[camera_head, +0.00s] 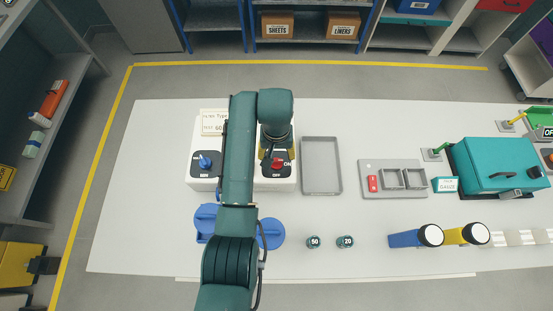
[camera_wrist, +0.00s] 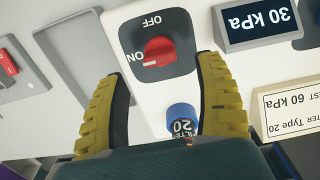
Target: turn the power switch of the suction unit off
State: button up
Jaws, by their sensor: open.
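The suction unit (camera_head: 210,180) is a white box on the table, partly hidden by my arm. Its red power switch knob (camera_head: 277,162) sits on a dark plate at the unit's right side. In the wrist view the red knob (camera_wrist: 158,50) shows between OFF and ON lettering, with its white mark on the ON side. My gripper (camera_wrist: 163,72) is open, its two yellow fingers apart on either side of the view below the knob. Nothing is held. In the head view my gripper (camera_head: 264,150) is over the unit, just left of the red knob.
A blue knob (camera_head: 205,162) is on the unit's left part. A 30 kPa display (camera_wrist: 256,22) and a blue-topped filter (camera_wrist: 182,118) are near the fingers. A grey tray (camera_head: 321,190) lies right of the unit. Blue round parts (camera_head: 271,235) stand in front.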

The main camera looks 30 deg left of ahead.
aim_at(277, 160)
notch_tip(277, 160, down, 5)
dwell(0.3)
jog(key=c, duration=1.2)
